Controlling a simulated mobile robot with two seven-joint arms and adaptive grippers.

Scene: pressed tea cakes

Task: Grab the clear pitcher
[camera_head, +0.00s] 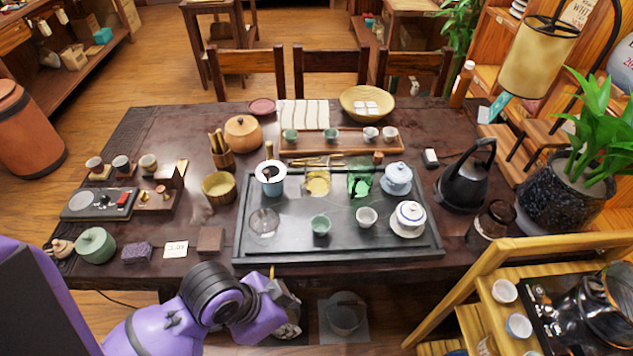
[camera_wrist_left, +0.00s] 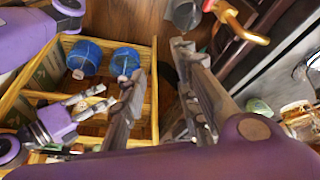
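A clear glass vessel (camera_head: 264,224) stands at the front left of the dark tea tray (camera_head: 340,250). A glass vessel with amber content (camera_head: 318,183) stands further back on the tray; I cannot tell for certain which one is the clear pitcher. My left gripper (camera_head: 285,302) is in front of the table's near edge, apart from both vessels. In the left wrist view its two fingers (camera_wrist_left: 158,58) are spread with nothing between them. My right gripper (camera_wrist_left: 98,101) shows at the left of that view, its fingers parted, over a wooden rack.
On the tray are a green glass piece (camera_head: 361,183), small cups and a lidded white bowl (camera_head: 408,218). A black kettle (camera_head: 466,180) stands to the right. A wooden cart (camera_head: 480,262) is at the front right. Blue jars (camera_wrist_left: 84,58) sit in the rack.

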